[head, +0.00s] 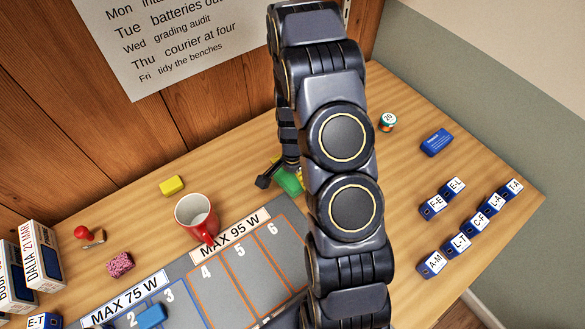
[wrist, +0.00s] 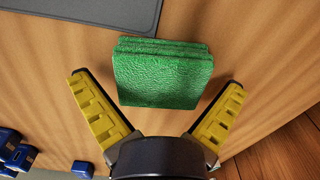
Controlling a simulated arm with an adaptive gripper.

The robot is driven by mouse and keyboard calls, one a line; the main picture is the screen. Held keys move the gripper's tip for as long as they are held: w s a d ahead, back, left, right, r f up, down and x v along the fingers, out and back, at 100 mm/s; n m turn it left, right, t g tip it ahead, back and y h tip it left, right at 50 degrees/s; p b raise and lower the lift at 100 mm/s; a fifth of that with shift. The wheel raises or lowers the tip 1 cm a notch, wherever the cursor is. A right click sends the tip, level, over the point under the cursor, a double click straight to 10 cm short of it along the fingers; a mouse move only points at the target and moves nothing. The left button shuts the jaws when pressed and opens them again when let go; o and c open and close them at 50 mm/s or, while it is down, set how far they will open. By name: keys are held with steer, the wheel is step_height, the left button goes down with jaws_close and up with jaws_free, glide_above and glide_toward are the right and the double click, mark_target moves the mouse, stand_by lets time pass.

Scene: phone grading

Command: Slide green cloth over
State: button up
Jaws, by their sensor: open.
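The green cloth (wrist: 160,78) is a folded, layered square lying on the wooden table. In the wrist view it sits ahead of my gripper (wrist: 158,95), whose yellow-padded fingers are spread wide on either side of its near edge. The fingers appear apart from the cloth, and nothing is between them. In the head view only part of the green cloth (head: 288,181) shows, beside my gripper (head: 277,178); my arm hides the rest.
A grey mat (head: 228,295) with numbered slots lies left of my arm, and its edge is close to the cloth. A red mug (head: 196,215) stands near the mat's back edge, with a yellow block (head: 172,186) behind it. Blue labelled blocks (head: 461,243) stand at right.

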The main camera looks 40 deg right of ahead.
mark_target(260, 204)
steer(key=shift+f, duration=0.15)
steer(key=c, duration=0.9)
steer(key=shift+a, duration=3.45)
steer(key=shift+c, duration=0.3)
steer(key=shift+a, duration=0.1)
steer(key=shift+s+a, duration=0.2)
steer(key=shift+a, duration=1.25)
